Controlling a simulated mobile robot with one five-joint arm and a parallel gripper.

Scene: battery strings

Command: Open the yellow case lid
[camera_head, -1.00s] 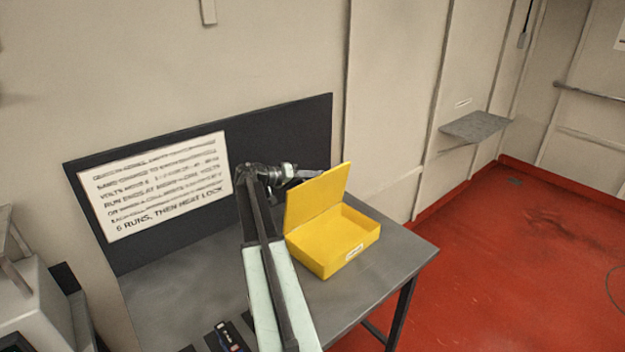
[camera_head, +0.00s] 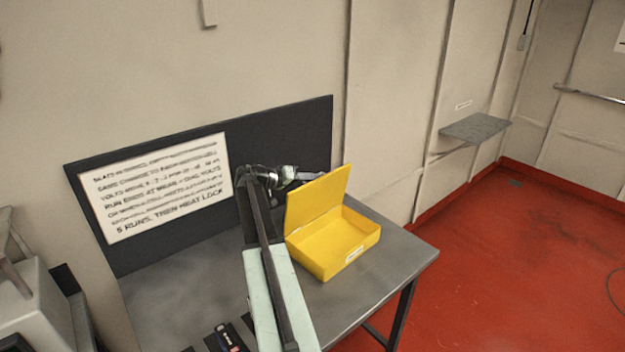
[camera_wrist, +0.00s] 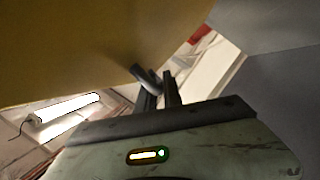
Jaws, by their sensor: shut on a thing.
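The yellow case (camera_head: 308,260) stands on the grey bench with its lid (camera_head: 318,202) raised, steeply upright at the back. Its inside shows and looks empty. A small white label is on the case's front. My gripper (camera_head: 312,176) is at the lid's upper back edge, its tips partly hidden behind the lid. In the wrist view, the lid (camera_wrist: 70,45) fills the upper left as a large yellow surface. The gripper's two dark fingers (camera_wrist: 158,84) are close together at the lid's edge, shut on it; the exact contact is hard to see.
The bench top (camera_head: 385,285) is clear right of and in front of the case. A dark back panel (camera_head: 290,140) with a lettered white sign (camera_head: 160,185) stands behind. A small dark object (camera_head: 228,338) lies at the bench's front. A grey wall shelf (camera_head: 476,128) is at right.

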